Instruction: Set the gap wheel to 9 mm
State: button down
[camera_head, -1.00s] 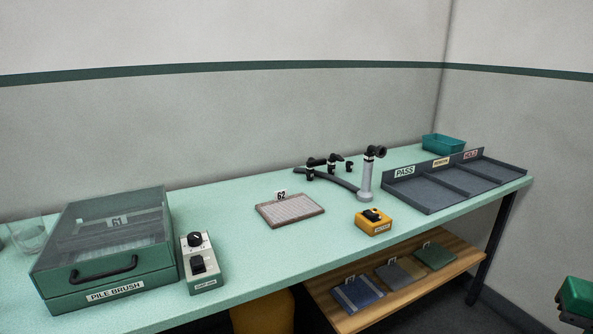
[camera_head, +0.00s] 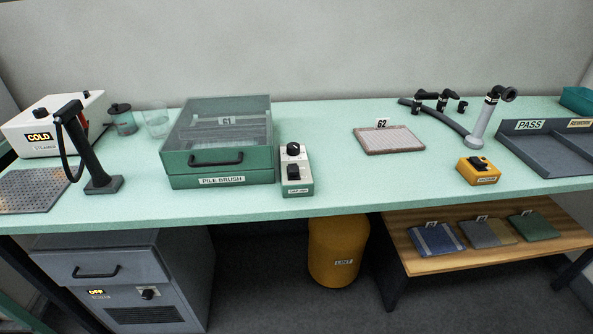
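A small pale control box (camera_head: 297,181) stands on the green bench just right of the pile brush. It has a round black knob (camera_head: 293,150) on its upper part and a black block-like control (camera_head: 293,173) below it. Its front label is too small to read surely, and I cannot read any setting on the knob. I cannot tell for certain which part is the gap wheel. The pile brush (camera_head: 222,180) is a green box with a clear lid, shut, and a pad tagged 61 shows under the lid. My gripper is not in view.
A pad tagged 62 (camera_head: 390,141) lies on the bench (camera_head: 340,190). A yellow switch box (camera_head: 478,172), a hose nozzle (camera_head: 487,120) and a PASS tray (camera_head: 545,150) are at right. A steamer (camera_head: 40,138) marked COLD stands at left. A LINT bin (camera_head: 337,250) is below.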

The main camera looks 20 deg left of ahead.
aim_at(292, 148)
jog(key=z, duration=0.65)
jog(key=k, duration=1)
jog(key=u, duration=1.1)
jog(key=i, duration=1.65)
